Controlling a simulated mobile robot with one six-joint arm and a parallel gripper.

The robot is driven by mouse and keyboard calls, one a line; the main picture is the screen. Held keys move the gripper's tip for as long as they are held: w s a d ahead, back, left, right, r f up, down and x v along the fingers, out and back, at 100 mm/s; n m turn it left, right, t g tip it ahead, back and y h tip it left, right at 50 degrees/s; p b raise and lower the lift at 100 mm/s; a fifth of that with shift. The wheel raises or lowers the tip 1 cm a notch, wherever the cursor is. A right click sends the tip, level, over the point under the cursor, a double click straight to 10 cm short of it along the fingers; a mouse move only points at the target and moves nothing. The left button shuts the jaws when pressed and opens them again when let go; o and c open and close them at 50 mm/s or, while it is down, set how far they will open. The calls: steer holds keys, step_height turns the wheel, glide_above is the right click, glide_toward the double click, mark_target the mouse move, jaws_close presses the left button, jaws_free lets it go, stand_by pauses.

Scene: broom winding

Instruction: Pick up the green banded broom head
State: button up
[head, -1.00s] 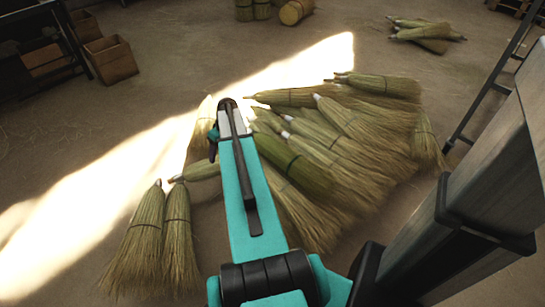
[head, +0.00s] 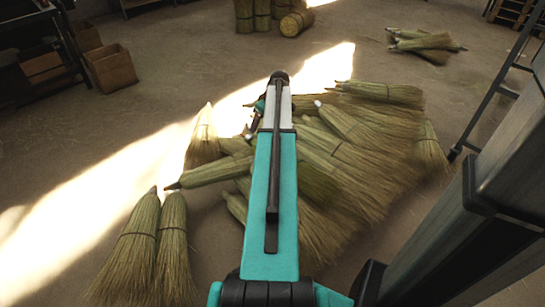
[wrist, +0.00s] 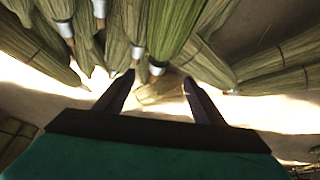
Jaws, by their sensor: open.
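The green broom head (wrist: 175,25) is the greenest of the pile in the wrist view, its pale collar and tip pointing toward my gripper. In the head view its greener bristles (head: 318,186) show just right of my arm, which hides much of it. I cannot make out its band clearly. My gripper (wrist: 158,77) is open and empty, with its two dark fingers apart. The green head's collar end appears between the fingertips in the picture; I cannot tell the height gap. In the head view the fingers are mostly hidden behind my arm.
Several straw broom heads (head: 375,135) crowd close around the green one. Two more (head: 172,245) lie at the front left. A small pile (head: 425,45) lies at the back right, and a box (head: 113,68) stands at the back left. Bare floor lies between.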

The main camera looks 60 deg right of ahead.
mark_target(254, 138)
steer(key=shift+f, duration=0.15)
steer(key=shift+b+x, duration=1.3)
steer(key=shift+x, duration=2.9)
steer(key=shift+b+x, duration=1.4)
steer(key=shift+x, duration=1.25)
steer(key=c, duration=1.3)
steer(key=shift+c, duration=0.3)
